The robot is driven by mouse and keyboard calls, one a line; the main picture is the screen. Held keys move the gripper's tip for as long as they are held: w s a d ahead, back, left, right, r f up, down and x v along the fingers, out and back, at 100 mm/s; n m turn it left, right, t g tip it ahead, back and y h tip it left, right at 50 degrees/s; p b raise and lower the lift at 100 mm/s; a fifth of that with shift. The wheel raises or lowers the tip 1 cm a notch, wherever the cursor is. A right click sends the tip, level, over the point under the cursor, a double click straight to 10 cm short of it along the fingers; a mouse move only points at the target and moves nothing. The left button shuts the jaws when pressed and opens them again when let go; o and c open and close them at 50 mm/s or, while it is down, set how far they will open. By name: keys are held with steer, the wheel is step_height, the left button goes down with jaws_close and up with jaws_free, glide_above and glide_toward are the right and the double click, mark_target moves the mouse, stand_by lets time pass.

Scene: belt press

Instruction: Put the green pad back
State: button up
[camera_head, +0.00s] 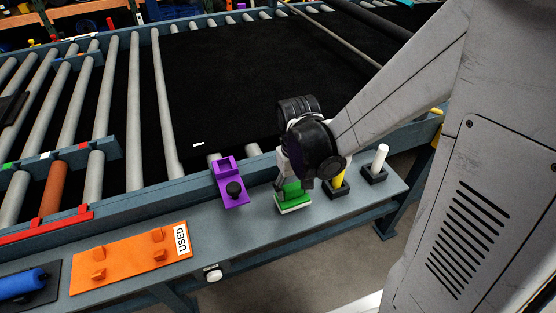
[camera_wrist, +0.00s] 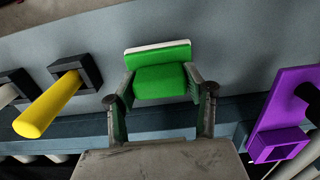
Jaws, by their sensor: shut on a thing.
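The green pad (camera_wrist: 160,80), a green block on a wider green plate with a white edge, sits between the two fingers of my gripper (camera_wrist: 160,92) in the wrist view. My gripper is shut on its block from both sides. In the head view the pad (camera_head: 294,201) is at the grey ledge beside the belt, between a purple bracket and a yellow peg. The gripper (camera_head: 287,188) hides part of it. I cannot tell whether the pad touches the ledge or hovers just above it.
The purple bracket (camera_head: 231,190) with a black knob stands left of the pad. A yellow peg (camera_head: 339,178) and a white peg (camera_head: 379,160) in black holders stand right. An orange plate (camera_head: 120,270) marked USED and a blue roller (camera_head: 22,283) lie farther left.

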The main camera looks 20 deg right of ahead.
mark_target(293, 185)
steer(key=shift+f, duration=0.75)
steer(key=shift+f, duration=0.15)
steer(key=o, duration=1.5)
steer(key=shift+c, duration=0.2)
step_height(293, 185, up, 12)
steer(key=shift+r, duration=0.15)
steer(key=s+r+t, duration=0.7)
steer(key=r, duration=0.1)
steer(key=shift+s+m, duration=0.3)
steer(key=shift+s, duration=0.05)
